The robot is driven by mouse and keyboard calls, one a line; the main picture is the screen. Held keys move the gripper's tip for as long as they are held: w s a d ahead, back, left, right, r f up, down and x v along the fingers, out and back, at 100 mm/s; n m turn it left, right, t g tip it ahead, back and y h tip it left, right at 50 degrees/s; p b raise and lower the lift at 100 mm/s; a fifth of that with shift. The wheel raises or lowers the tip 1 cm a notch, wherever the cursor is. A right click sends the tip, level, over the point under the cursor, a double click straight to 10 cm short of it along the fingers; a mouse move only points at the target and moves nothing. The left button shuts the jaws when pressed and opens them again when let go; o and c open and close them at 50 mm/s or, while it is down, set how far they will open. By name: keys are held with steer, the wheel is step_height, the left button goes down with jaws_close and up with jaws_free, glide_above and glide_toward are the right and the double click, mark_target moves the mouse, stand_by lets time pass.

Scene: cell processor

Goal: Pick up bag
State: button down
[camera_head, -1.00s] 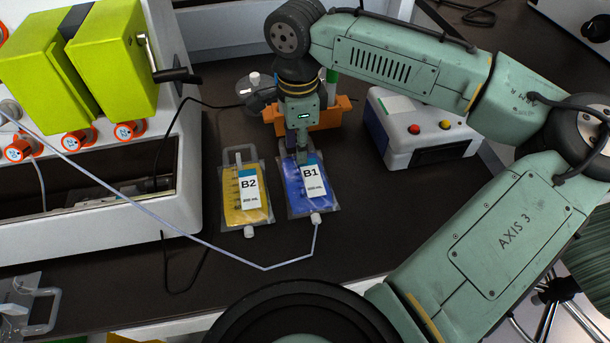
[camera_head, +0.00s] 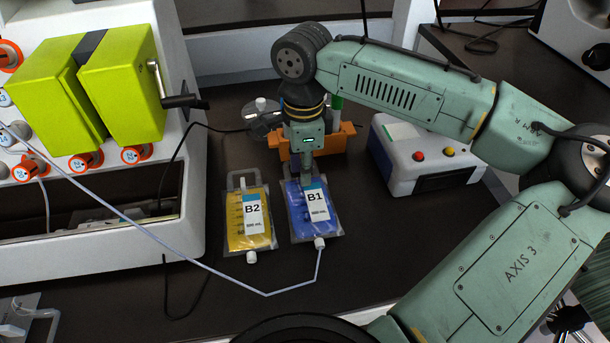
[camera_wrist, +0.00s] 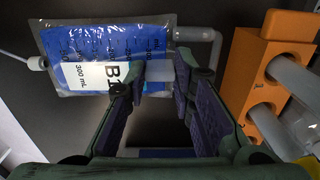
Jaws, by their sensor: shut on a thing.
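The blue bag labelled B1 (camera_head: 315,213) lies on the dark bench, its white port toward the front with a thin tube. It also shows in the wrist view (camera_wrist: 80,50). My gripper (camera_head: 307,172) points down at the bag's far end, the handle end. In the wrist view my gripper (camera_wrist: 160,74) has its fingers on either side of a pale piece at that end and is shut on it. The exact contact is partly hidden by the fingers. No clear gap shows between bag and bench. A yellow bag labelled B2 (camera_head: 250,222) lies just left of B1.
An orange rack (camera_head: 346,140) stands close behind my gripper; it is at the right in the wrist view (camera_wrist: 245,75). A white box with buttons (camera_head: 425,160) stands to the right. The white machine (camera_head: 190,195) fills the left. The bench in front is mostly clear.

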steer(key=shift+r, duration=0.45)
steer(key=shift+s+a+r+b, duration=0.15)
steer(key=shift+r+b, duration=0.25)
steer(key=shift+r, duration=0.65)
steer(key=s+a, duration=0.2)
steer(key=s, duration=0.2)
steer(key=s+a+r+b, duration=0.1)
steer(key=s+a, duration=0.1)
steer(key=s, duration=0.3)
steer(key=s+a+b, duration=0.1)
steer(key=s+a, duration=0.1)
steer(key=s, duration=0.3)
steer(key=shift+s+a+r, duration=0.15)
steer(key=shift+a+r, duration=0.1)
steer(key=shift+a, duration=0.05)
steer(key=c, duration=1.9)
jaws_free()
jaws_close()
